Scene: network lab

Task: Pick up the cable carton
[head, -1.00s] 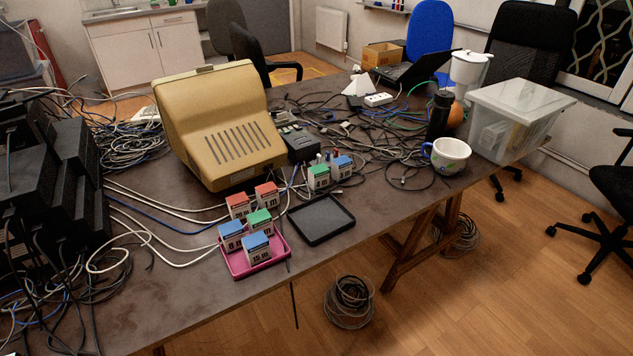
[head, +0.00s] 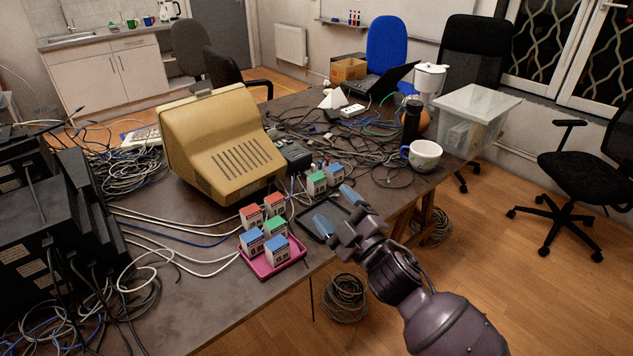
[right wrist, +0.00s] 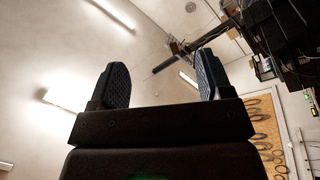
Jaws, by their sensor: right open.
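Several small cable cartons with coloured tops and white, dark-printed sides stand on the table. A green-topped carton (head: 274,226), a blue-topped carton (head: 252,242) and another blue one (head: 277,250) stand on the pink tray (head: 291,266). Two red-topped cartons (head: 251,216) (head: 274,204) stand just behind them. A green carton (head: 316,184) and a blue carton (head: 334,175) stand further back. My right gripper (head: 337,209) is open and empty, right of the pink tray, over the black tray (head: 303,219), partly covering it. The right wrist view shows its spread fingers (right wrist: 160,88) against wall and ceiling. My left gripper is out of view.
A beige monitor (head: 222,140) stands behind the cartons. Loose cables cover much of the table. A patterned mug (head: 423,156) and a clear plastic box (head: 475,115) stand to the right. The table's front edge runs close by the pink tray.

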